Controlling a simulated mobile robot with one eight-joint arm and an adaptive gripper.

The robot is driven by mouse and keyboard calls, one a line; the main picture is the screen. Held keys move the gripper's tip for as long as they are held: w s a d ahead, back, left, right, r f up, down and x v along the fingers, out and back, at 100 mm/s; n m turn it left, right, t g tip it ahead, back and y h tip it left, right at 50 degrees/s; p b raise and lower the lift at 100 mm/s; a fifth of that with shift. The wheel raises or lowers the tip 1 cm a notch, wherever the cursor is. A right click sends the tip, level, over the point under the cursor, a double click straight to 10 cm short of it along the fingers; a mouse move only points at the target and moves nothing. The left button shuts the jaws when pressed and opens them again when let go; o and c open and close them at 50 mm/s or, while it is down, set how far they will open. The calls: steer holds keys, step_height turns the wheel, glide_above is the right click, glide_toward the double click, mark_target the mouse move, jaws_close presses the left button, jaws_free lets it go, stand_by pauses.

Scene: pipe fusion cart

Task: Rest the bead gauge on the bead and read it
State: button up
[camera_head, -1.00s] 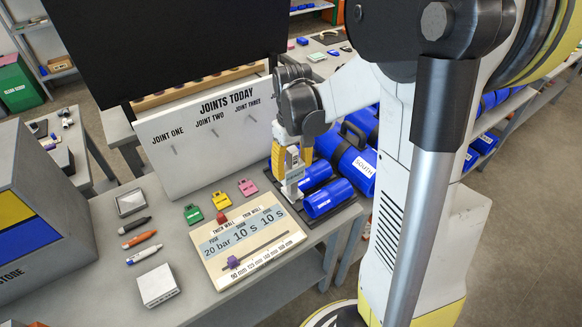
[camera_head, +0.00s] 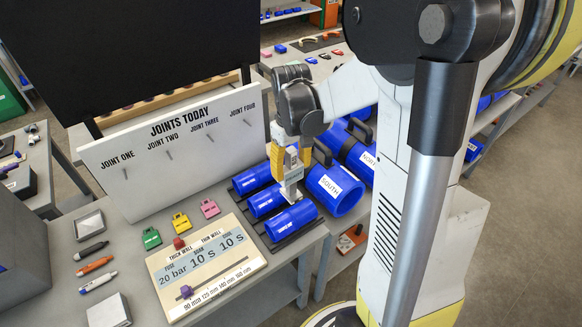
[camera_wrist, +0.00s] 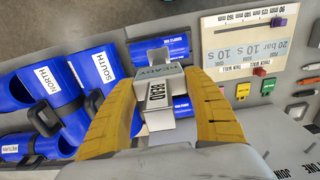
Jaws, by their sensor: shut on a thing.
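My gripper (camera_head: 291,158) is shut on the bead gauge, pointing down over the black rack. The gauge (camera_head: 291,187) is a pale block with a grey upper part; its dark lettering shows between my yellow fingers in the wrist view (camera_wrist: 160,96). Blue pipe pieces lie side by side in the rack: a back one (camera_head: 250,180), a middle one (camera_head: 264,202) and a front one (camera_head: 291,221). The gauge's lower end is at or just above the middle and front pieces; I cannot tell whether it touches. No bead can be made out, and no reading is legible.
Large blue pipes labelled SOUTH (camera_head: 335,190) and NORTH (camera_head: 367,158) lie close right of my gripper. The settings board (camera_head: 205,265), coloured tags (camera_head: 181,222), markers (camera_head: 96,265) and the JOINTS TODAY board (camera_head: 170,150) stand to the left.

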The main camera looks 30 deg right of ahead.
mark_target(292, 191)
steer(key=shift+f+b, duration=3.45)
steer(key=shift+f, duration=0.8)
steer(key=shift+f+b, duration=0.6)
steer(key=shift+b, duration=0.05)
stand_by(0.4)
steer(key=shift+r+p, duration=2.6)
steer(key=shift+r, duration=0.95)
steer(key=shift+f, duration=0.1)
